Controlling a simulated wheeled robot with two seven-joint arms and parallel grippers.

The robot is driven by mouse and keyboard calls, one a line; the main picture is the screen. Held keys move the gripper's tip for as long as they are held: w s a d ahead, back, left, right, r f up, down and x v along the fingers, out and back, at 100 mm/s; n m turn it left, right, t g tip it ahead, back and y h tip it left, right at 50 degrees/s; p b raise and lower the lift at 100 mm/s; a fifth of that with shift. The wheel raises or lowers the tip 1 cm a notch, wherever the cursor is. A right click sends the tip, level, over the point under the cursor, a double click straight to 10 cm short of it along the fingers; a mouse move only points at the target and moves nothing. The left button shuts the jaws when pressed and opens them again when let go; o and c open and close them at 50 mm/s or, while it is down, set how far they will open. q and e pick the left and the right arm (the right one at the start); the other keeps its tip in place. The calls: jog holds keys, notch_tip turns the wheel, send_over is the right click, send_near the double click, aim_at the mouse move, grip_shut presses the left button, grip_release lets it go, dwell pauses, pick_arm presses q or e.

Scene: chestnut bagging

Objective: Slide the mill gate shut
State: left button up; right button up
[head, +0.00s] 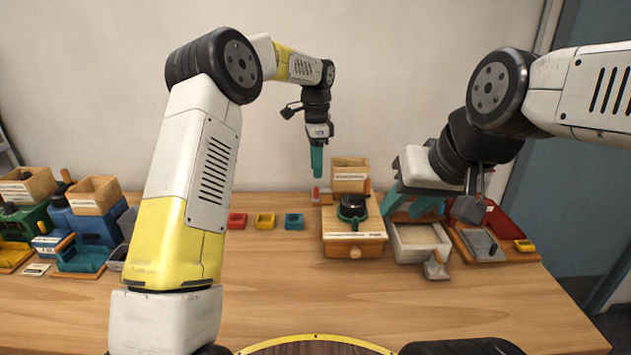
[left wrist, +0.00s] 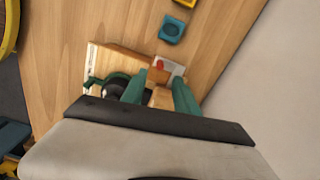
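The mill (head: 353,245) is a wooden box with a drawer front, a dark green crank top and a wooden hopper (head: 350,177). A pale gate plate with a red knob (head: 316,193) sticks out at the hopper's left. The red knob (left wrist: 159,65) and the grey plate (left wrist: 174,69) also show in the left wrist view. My left gripper (head: 316,165) points down above the knob, apart from it. In the left wrist view its green fingers (left wrist: 159,85) are spread with nothing held between them. My right gripper (head: 410,204) has its fingers apart over a pale bin, right of the mill.
The pale bin (head: 398,252) stands right of the mill, with a scoop (head: 436,268) before it. Red, yellow and teal small trays (head: 265,220) line up left of the mill. Green and blue machines (head: 93,222) stand far left. The front table (head: 300,290) is clear.

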aim_at(316, 188)
pick_arm(q)
notch_tip(316, 188, down, 7)
jog(key=shift+r, duration=0.15)
grip_shut()
jog(key=shift+r, duration=0.1)
dwell(1.4)
